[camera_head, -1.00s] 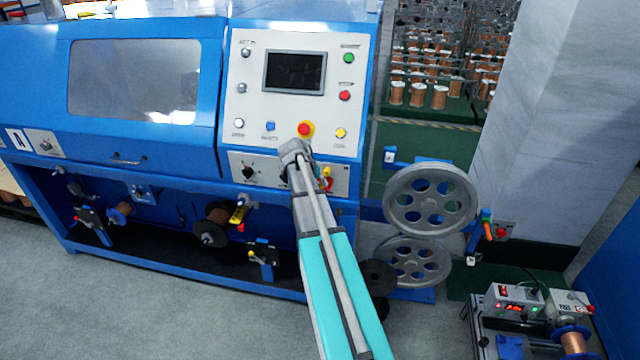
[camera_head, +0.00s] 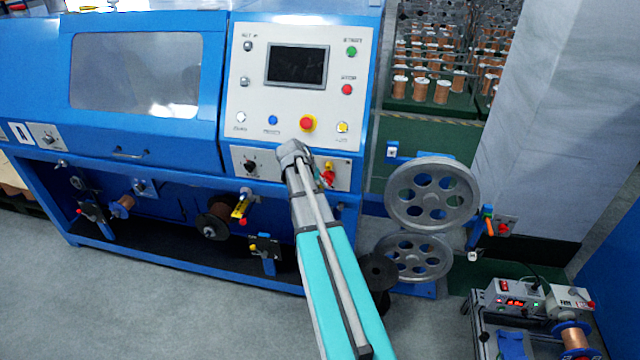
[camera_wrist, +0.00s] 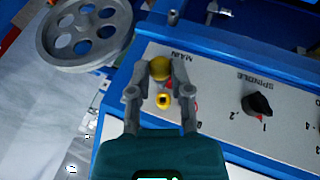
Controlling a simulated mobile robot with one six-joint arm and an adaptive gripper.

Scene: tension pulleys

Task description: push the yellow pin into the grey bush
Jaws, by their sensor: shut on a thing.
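In the wrist view, the round yellow head of the yellow pin (camera_wrist: 160,69) sits between the two fingertips of my gripper (camera_wrist: 160,74), which is shut on it. The pin's shank is hidden. A smaller yellow ring with a dark centre (camera_wrist: 163,100) shows just below it, between the fingers. The pale switch panel (camera_wrist: 220,98), with its MAIN label, lies behind the fingers. In the head view, my gripper (camera_head: 297,153) is in front of the machine's lower control panel, and its fingertips are hard to make out. I cannot pick out the grey bush for certain.
A red and yellow main switch (camera_head: 328,174) is close to my gripper. A black SPINDLE knob (camera_wrist: 258,104) stands out from the panel. Two large grey pulleys (camera_head: 432,195) are at the right. A small cart with devices (camera_head: 530,315) stands at the lower right.

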